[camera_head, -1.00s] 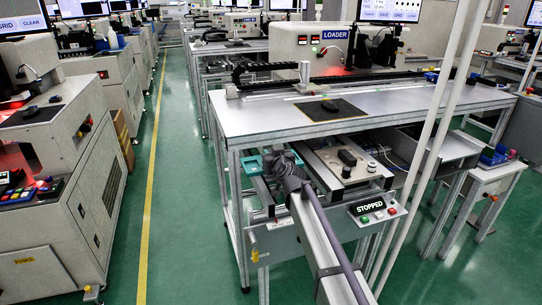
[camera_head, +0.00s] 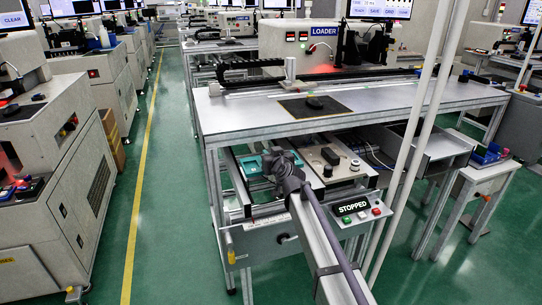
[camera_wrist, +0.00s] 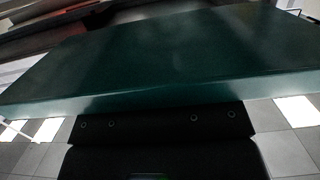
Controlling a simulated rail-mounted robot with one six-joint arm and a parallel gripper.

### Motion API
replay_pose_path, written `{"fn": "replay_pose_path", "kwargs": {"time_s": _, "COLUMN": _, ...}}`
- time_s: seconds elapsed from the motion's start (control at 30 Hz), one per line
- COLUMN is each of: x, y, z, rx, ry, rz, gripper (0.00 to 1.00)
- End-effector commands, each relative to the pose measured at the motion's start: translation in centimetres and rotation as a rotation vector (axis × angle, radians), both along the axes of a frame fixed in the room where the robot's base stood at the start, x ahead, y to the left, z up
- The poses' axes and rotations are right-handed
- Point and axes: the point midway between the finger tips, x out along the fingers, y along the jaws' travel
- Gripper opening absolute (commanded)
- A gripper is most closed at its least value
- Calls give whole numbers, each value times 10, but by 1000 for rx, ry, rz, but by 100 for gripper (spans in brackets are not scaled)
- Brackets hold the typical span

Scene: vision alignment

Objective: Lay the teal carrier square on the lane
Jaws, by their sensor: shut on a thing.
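The teal carrier (camera_head: 250,166) shows as a small flat patch under the front bench, just left of my gripper (camera_head: 272,160). In the wrist view the carrier (camera_wrist: 165,55) is a wide dark teal slab across most of the picture. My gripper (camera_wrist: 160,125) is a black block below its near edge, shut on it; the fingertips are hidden. Below the bench, the lane appears as metal rails (camera_head: 239,181) running away from me, by the carrier. I cannot tell whether the carrier touches the rails or is square to them.
The bench top (camera_head: 400,103) overhangs the carrier. A plate with a black knob (camera_head: 330,157) lies right of my gripper, and a STOPPED panel (camera_head: 352,208) is at the front. Two pale poles (camera_head: 410,150) stand at right. Green floor is open at left.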

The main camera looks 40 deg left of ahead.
Motion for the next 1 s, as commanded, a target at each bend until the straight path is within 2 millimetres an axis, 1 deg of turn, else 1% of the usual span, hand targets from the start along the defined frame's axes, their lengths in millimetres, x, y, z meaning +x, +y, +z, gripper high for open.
{"fn": "replay_pose_path", "kwargs": {"time_s": 0.03, "x": 0, "y": 0, "z": -14, "rx": 0, "ry": 0, "rz": 0, "gripper": 0}}
{"fn": "replay_pose_path", "kwargs": {"time_s": 0.2, "x": 0, "y": 0, "z": -36, "rx": 0, "ry": 0, "rz": 0, "gripper": 0}}
{"fn": "replay_pose_path", "kwargs": {"time_s": 0.33, "x": 0, "y": 0, "z": -48, "rx": 0, "ry": 0, "rz": 0, "gripper": 0}}
{"fn": "replay_pose_path", "kwargs": {"time_s": 0.43, "x": 0, "y": 0, "z": -51, "rx": 0, "ry": 0, "rz": 0, "gripper": 0}}
{"fn": "replay_pose_path", "kwargs": {"time_s": 0.77, "x": 0, "y": 0, "z": -50, "rx": 0, "ry": 0, "rz": 0, "gripper": 0}}
{"fn": "replay_pose_path", "kwargs": {"time_s": 1.0, "x": 0, "y": 0, "z": -53, "rx": 0, "ry": 0, "rz": 0, "gripper": 0}}
